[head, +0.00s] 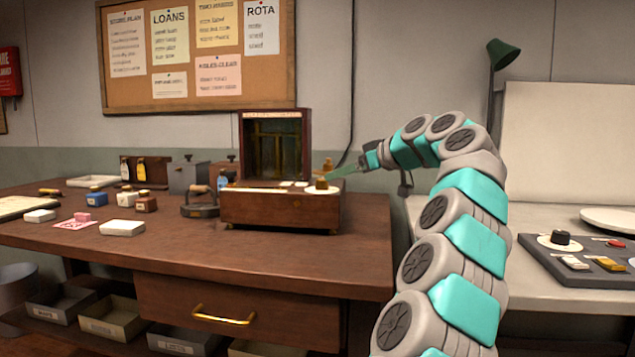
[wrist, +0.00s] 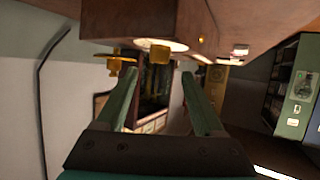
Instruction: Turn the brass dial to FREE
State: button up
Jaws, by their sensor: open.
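The brass dial (head: 321,184) sits on a white disc at the right end of the top of a wooden box (head: 262,210), whose lid stands open. Its markings are too small to read. In the wrist view, which is turned over, the brass dial (wrist: 160,54) shows near the top, beyond my fingers. My gripper (head: 345,171) is to the right of the dial and slightly above it, with green fingers pointing left. In the wrist view my gripper (wrist: 160,85) is open, with nothing between its fingers. It appears apart from the dial.
Another brass piece (head: 328,166) stands behind the dial; it also shows in the wrist view (wrist: 122,62). A grey panel (head: 590,262) with a black knob is on the right-hand bench.

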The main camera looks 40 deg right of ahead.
aim_at(322, 179)
jog(key=shift+p+x, duration=0.55)
jog(key=shift+x, duration=3.35)
jog(key=shift+r, duration=0.1)
jog(key=shift+c, duration=0.4)
grip_shut()
